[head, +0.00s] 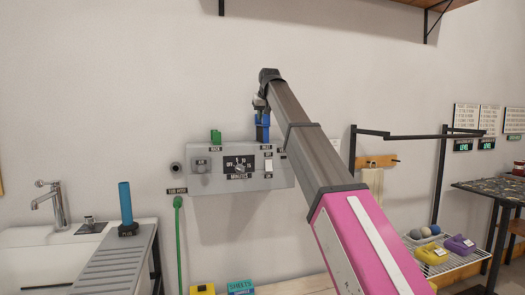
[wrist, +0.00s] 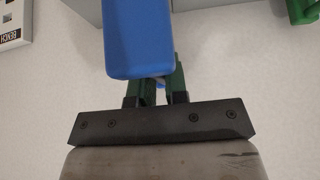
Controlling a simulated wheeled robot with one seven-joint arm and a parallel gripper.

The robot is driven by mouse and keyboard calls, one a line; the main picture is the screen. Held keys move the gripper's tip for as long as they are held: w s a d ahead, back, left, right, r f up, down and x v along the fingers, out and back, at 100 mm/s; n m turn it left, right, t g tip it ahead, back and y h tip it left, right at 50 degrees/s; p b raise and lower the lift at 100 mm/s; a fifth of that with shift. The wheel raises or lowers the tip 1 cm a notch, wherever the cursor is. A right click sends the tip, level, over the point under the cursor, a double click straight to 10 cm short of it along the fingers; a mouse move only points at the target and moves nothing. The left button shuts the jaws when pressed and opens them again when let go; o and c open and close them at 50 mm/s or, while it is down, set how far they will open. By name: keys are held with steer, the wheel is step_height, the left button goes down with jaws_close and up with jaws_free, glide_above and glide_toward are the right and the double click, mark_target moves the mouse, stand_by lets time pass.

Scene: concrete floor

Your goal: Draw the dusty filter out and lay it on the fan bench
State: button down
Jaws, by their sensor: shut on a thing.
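My gripper (wrist: 160,84) has two green fingers, shut on a blue block-shaped piece (wrist: 140,38) in the wrist view. In the head view, a blue piece (head: 262,128) stands upright at the top of the grey wall box, just below the end of my arm. I cannot tell if it is the filter, and no dust shows on it. The part between the fingers is mostly hidden. No bench labelled for a fan is clear; a dark speckled-top table (head: 497,188) stands at the far right.
The grey wall box (head: 212,181) has a dial and switches, with a green piece (head: 215,137) on top. A sink (head: 35,243) and a grey ribbed board with a blue tube (head: 125,204) are at left. A wire rack (head: 455,262) holds small items at right. A shelf hangs above.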

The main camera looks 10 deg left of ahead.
steer(key=shift+r, duration=2.65)
